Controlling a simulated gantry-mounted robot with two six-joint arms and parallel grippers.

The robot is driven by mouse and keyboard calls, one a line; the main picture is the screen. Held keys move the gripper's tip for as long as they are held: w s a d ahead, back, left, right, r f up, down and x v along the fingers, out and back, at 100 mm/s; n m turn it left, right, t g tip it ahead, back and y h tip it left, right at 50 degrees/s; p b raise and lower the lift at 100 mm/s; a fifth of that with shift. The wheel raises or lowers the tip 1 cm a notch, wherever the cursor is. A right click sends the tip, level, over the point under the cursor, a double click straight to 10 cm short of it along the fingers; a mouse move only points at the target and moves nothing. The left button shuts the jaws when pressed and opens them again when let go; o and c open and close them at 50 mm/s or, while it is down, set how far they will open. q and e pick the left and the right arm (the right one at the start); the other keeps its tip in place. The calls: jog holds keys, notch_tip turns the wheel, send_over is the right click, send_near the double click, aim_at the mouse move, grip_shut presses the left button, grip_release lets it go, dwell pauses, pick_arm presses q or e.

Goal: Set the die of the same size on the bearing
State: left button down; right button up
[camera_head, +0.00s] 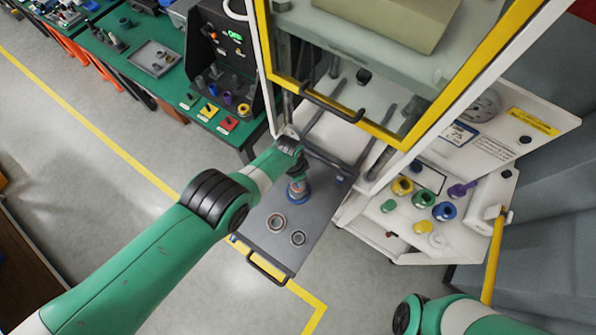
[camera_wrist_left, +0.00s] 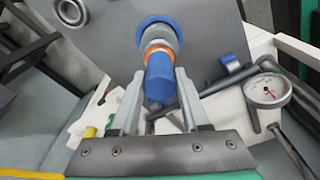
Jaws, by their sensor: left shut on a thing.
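My left gripper (camera_head: 297,172) is over the dark grey sliding plate (camera_head: 258,246). Its fingers (camera_wrist_left: 162,92) are shut on the blue handle of a die (camera_wrist_left: 160,76). The die has an orange ring, a grey collar and a wide blue disc. In the head view the die (camera_head: 299,194) stands nearly upright at the plate. I cannot tell whether its disc touches the plate or a bearing under it. My right gripper is out of view.
The press frame with a yellow-edged guard (camera_head: 345,122) stands behind the plate. A white side panel (camera_head: 400,232) holds several coloured dies, among them a blue one (camera_head: 444,211). A dial gauge (camera_wrist_left: 268,91) shows in the wrist view. A green bench (camera_head: 135,75) is at the back left.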

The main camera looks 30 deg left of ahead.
pick_arm(q)
jog(key=shift+f, duration=0.2)
dwell(0.5)
jog(key=c, duration=0.7)
grip_release()
jog(key=shift+b, duration=0.3)
jog(key=o, duration=0.6)
jog(key=shift+c, duration=0.2)
notch_tip(320, 180, up, 3)
jog(key=p, duration=0.3)
